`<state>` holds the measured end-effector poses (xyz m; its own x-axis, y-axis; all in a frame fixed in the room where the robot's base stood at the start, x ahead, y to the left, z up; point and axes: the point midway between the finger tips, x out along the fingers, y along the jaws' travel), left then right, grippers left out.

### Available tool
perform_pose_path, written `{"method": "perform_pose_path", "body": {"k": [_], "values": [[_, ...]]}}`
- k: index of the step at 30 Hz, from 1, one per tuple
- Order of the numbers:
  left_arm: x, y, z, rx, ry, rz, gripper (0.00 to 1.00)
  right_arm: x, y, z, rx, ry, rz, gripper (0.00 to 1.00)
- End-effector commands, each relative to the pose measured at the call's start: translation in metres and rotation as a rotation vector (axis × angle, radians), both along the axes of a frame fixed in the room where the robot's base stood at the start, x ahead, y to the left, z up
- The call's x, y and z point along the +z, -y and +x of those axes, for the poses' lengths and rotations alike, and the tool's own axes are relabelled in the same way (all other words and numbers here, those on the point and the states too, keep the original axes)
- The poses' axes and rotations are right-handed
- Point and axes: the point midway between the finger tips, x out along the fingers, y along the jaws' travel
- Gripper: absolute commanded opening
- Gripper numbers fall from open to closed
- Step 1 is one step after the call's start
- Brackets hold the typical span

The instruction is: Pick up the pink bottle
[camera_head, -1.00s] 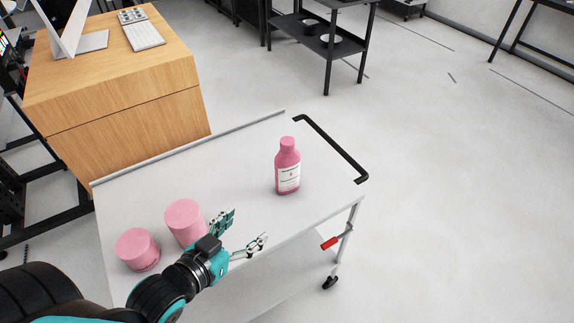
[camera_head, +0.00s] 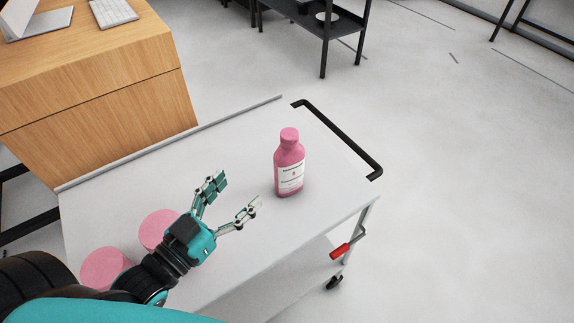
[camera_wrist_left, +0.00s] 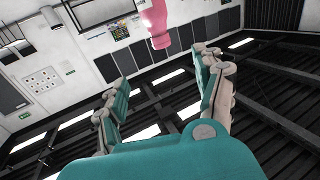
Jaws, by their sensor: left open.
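The pink bottle (camera_head: 289,163) stands upright on the white cart (camera_head: 330,175), near the end with the black handle. It has a white label. My left gripper (camera_head: 237,193) is open and empty, to the left of the bottle and apart from it, its fingers pointing towards it. In the left wrist view, part of the bottle (camera_wrist_left: 156,22) shows at the top, beyond and between the open fingers (camera_wrist_left: 160,90). My right gripper is not in view.
Two pink round containers, one nearer the front (camera_head: 106,268) and one behind it (camera_head: 158,230), stand behind my left gripper, partly hidden by my arm. A black handle (camera_head: 340,140) rises at the cart's far end. A wooden desk (camera_head: 110,90) stands beyond the cart.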

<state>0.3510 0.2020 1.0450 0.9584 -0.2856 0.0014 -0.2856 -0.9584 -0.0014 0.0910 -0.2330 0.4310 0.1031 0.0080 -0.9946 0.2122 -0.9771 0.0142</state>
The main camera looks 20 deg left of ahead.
Motion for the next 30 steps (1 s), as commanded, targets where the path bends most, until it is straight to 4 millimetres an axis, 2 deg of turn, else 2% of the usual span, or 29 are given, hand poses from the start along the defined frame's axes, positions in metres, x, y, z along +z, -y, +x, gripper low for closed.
{"method": "perform_pose_path", "body": {"k": [1,3,8,11,24,30], "values": [[-0.011,0.0,0.0,0.0,0.0,0.0,0.7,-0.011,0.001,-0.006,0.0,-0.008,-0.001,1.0],[-0.016,0.0,0.0,0.0,0.001,0.0,0.7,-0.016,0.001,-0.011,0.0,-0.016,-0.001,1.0],[-0.015,0.003,0.01,0.0,0.005,0.0,0.7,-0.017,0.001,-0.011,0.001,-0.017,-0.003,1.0],[-0.013,0.007,0.024,0.0,0.007,-0.001,0.7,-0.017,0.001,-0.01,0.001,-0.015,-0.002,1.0],[-0.011,0.03,0.099,0.0,0.003,0.0,0.7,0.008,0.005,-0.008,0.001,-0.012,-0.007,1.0],[-0.013,0.035,0.116,0.0,0.001,0.001,0.7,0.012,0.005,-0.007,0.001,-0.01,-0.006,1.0]]}}
